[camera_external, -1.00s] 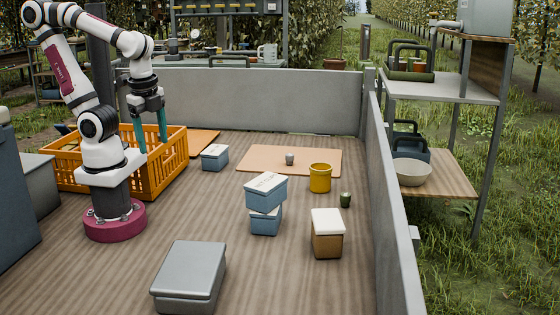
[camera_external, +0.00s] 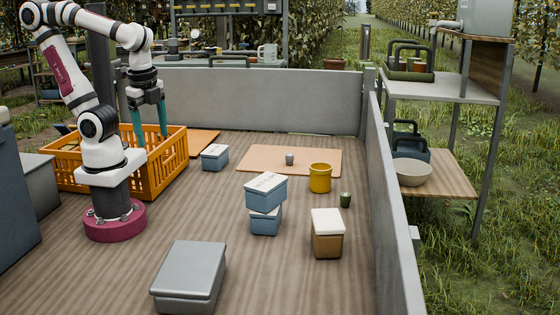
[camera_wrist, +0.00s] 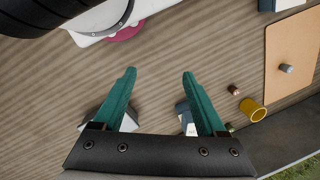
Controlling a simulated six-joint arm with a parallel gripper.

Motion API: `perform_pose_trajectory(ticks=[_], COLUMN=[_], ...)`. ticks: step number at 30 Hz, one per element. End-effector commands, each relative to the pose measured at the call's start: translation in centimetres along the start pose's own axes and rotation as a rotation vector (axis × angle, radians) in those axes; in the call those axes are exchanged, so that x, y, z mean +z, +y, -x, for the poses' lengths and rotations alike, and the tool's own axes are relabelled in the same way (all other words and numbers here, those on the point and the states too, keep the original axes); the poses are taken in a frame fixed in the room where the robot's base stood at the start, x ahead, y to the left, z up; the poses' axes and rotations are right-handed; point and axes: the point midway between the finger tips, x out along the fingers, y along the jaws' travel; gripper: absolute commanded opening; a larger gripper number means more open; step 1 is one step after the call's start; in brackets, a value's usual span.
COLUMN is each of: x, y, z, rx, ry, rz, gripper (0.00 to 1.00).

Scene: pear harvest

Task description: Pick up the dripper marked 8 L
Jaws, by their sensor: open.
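No mark reading 8 L is legible, so I cannot tell which small thing is that dripper. A small grey cup-like piece (camera_external: 290,159) stands on the tan mat (camera_external: 255,160); it also shows in the wrist view (camera_wrist: 286,68). A small dark green piece (camera_external: 345,199) stands right of the yellow pot (camera_external: 320,178). A small reddish-brown piece (camera_wrist: 234,89) shows near the pot in the wrist view. My gripper (camera_external: 152,146) is open and empty beside the orange crate (camera_external: 170,165), far left of these pieces. Its teal fingers (camera_wrist: 159,74) are apart in the wrist view.
Stacked blue boxes (camera_external: 265,205), a brown box with a white lid (camera_external: 327,240), a grey lidded box (camera_external: 190,278) and a small blue box (camera_external: 215,157) stand on the wooden floor. Grey walls (camera_external: 250,98) border the back and right. Open floor lies around the boxes.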

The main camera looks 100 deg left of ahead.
Motion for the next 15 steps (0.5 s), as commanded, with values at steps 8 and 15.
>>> perform_pose_trajectory(ticks=[8, 15], x=[-4.6, -12.4], y=[-6.7, -18.6], z=[3.4, 3.7], rx=[-0.138, -0.345], ry=[0.110, 0.378], rz=[0.250, 0.550], gripper=[0.74, 0.74])
